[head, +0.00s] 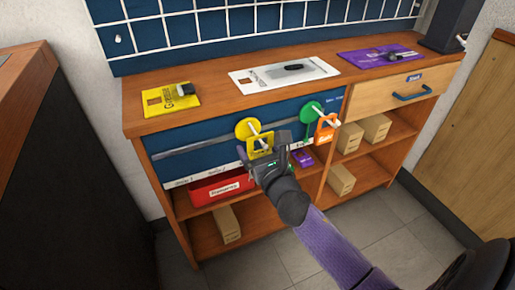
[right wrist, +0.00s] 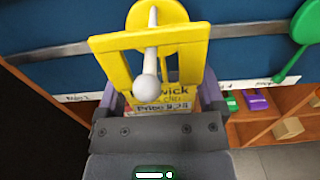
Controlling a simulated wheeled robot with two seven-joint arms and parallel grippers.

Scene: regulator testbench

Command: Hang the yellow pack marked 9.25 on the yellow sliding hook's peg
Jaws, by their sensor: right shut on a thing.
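The yellow pack (head: 260,143) is in my right gripper (head: 272,165), which is shut on its lower part. In the right wrist view the pack (right wrist: 108,65) has an open window at its top and a label reading "Price 9.2…", partly hidden by the gripper (right wrist: 160,115). The yellow sliding hook (head: 246,128) is a round disc on the rail behind the pack. Its white peg (right wrist: 151,55) points towards me, and its ball tip shows in front of the window. I cannot tell for sure whether the peg passes through the window. My left gripper is not in view.
Yellow (head: 170,98), white (head: 285,73) and purple (head: 380,54) mats lie on the counter top. A red bin (head: 220,187) and several cardboard boxes fill the shelves below.

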